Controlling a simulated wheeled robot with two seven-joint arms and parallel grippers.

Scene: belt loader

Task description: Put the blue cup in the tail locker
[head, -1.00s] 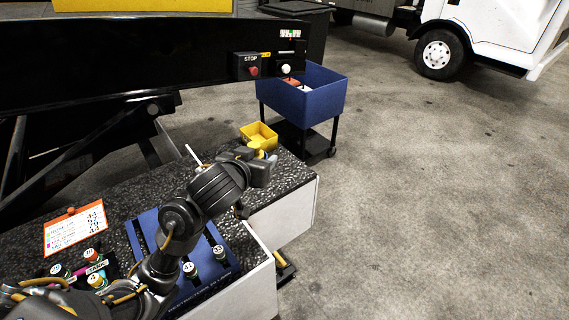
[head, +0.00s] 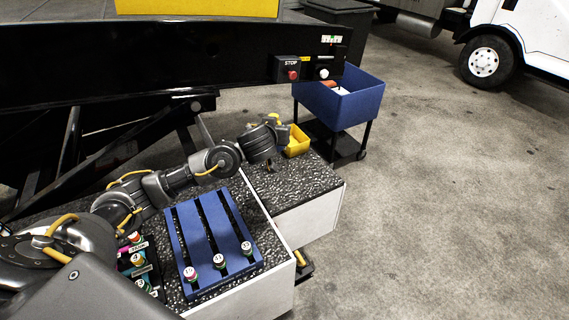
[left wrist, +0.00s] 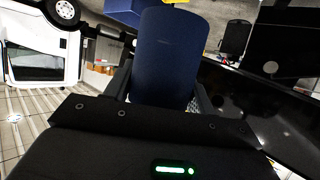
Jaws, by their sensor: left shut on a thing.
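The blue cup (left wrist: 172,55) fills the middle of the left wrist view, dark blue and smooth. My left gripper (left wrist: 165,92) is shut on it, with one dark finger on each side. In the head view my left gripper (head: 277,138) is at the far end of the speckled counter, just left of the small yellow bin. I cannot make out the cup there. My right gripper is not in view. I cannot tell which part of the scene is the tail locker.
A yellow bin (head: 297,141) sits at the counter's (head: 305,185) far end. A blue rack (head: 182,228) holds several numbered pieces. A blue cart (head: 345,104) stands beyond. The black loader beam (head: 150,62) with a stop button runs behind my arm. Floor at right is clear.

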